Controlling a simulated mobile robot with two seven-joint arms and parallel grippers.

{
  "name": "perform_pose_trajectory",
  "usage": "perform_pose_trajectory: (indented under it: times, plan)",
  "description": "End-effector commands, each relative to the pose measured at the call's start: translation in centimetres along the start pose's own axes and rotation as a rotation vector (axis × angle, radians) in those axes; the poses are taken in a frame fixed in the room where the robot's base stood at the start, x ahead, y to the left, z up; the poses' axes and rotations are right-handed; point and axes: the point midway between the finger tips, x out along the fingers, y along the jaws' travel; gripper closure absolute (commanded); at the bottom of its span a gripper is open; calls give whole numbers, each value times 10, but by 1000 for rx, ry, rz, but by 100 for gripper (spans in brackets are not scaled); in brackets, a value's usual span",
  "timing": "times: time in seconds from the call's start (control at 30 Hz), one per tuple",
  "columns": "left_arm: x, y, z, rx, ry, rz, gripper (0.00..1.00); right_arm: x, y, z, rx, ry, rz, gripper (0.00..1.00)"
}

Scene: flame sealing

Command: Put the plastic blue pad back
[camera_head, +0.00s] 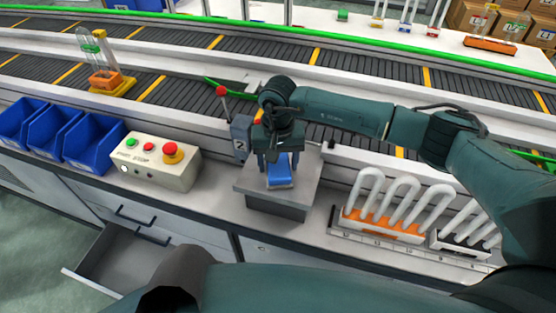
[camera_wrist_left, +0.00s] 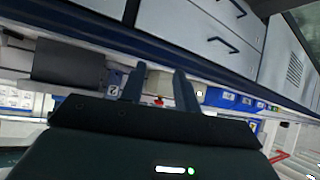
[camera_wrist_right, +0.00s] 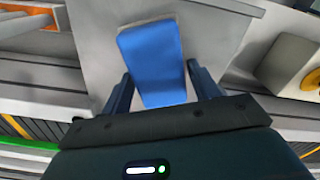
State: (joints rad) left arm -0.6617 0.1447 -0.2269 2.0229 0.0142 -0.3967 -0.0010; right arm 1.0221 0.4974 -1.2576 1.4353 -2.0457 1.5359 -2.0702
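The blue pad (camera_head: 280,179) lies on the grey block of the sealing station (camera_head: 246,182) at the counter's middle. In the right wrist view the pad (camera_wrist_right: 152,55) reaches between my right gripper's fingers. My right gripper (camera_head: 279,157) is directly above the pad, pointing down. In the right wrist view its fingers (camera_wrist_right: 160,70) are apart, one on each side of the pad's near end. A firm contact cannot be made out. My left gripper (camera_wrist_left: 159,70) is open and empty, in front of the cabinet, away from the pad.
Left of the station are a control box (camera_head: 155,160) with buttons and blue bins (camera_head: 93,138). A rack of white U-shaped tubes (camera_head: 385,228) stands on the right. A drawer (camera_head: 125,262) hangs open below. Conveyors (camera_head: 190,85) run behind.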

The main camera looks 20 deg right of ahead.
Motion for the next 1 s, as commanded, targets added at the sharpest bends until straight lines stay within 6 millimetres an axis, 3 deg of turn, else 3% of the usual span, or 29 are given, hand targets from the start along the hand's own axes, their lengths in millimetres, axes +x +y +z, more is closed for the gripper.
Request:
perform_pose_trajectory:
  times: [0.17,0.53,0.77,1.0]
  plan:
    - [-2,2,-6,5,12,6,68,0,0,0,0,0,0,24]
    - [-3,-1,-4,14,4,4,68,-8,0,-1,0,2,-1,24]
    - [4,-1,6,14,2,5,68,-52,0,-2,-1,6,-2,24]
    - [5,5,1,13,30,20,68,-100,0,-1,-1,4,-1,24]
